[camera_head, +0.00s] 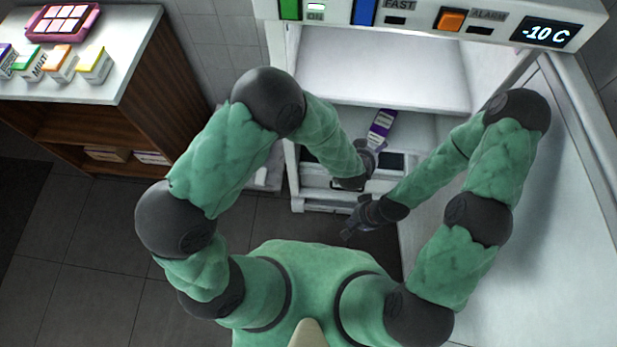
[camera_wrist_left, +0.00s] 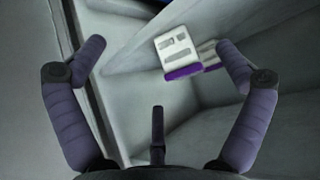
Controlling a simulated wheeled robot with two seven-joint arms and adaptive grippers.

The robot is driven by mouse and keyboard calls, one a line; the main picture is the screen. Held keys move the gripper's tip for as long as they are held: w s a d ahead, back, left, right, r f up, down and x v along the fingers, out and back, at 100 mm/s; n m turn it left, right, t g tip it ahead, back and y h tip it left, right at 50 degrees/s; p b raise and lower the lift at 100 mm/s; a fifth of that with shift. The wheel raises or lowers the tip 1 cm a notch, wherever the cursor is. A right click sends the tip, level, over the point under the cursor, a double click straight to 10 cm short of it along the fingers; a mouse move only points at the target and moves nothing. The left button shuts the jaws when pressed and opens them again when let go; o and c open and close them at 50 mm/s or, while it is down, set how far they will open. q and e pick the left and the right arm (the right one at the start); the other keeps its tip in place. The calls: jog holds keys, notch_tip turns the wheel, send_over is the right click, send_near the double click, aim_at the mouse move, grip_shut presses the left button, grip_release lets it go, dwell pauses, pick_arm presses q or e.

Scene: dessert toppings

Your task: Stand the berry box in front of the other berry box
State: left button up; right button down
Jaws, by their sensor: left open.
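In the left wrist view, a white and purple berry box (camera_wrist_left: 180,52) stands on a pale surface inside the freezer, ahead of my left gripper (camera_wrist_left: 160,55). Part of another purple and white box (camera_wrist_left: 210,56) shows just behind it to the right. In the head view one purple and white berry box (camera_head: 382,124) is visible in the freezer's lower compartment. My left gripper (camera_head: 372,150) is just below it there, open, with nothing between its fingers. My right gripper (camera_head: 356,224) hangs lower, outside the freezer, its fingers too small to read.
The freezer (camera_head: 380,68) is open, with an upper shelf above the boxes and its door (camera_head: 570,150) at the right. A white counter (camera_head: 125,70) at the left holds several small coloured cartons (camera_head: 60,64) and a pink tray (camera_head: 92,22). The floor between is clear.

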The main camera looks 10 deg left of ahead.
pick_arm(q)
jog(key=s+a+f+n+g, duration=0.2)
jog(key=s+a+f, duration=0.1)
jog(key=a+f, duration=0.3)
jog(key=s+a+f+n+g, duration=0.2)
jog(key=s+a+f+g, duration=0.15)
jog(key=a, duration=0.55)
jog(key=s+a+f+n+g, duration=0.2)
jog(key=s+a, duration=0.4)
jog(key=s, duration=0.5)
jog(key=shift+s+a+f+n+h, duration=0.2)
jog(key=shift+s+f+n+h, duration=0.15)
jog(key=shift+f, duration=0.2)
jog(key=shift+g, duration=0.25)
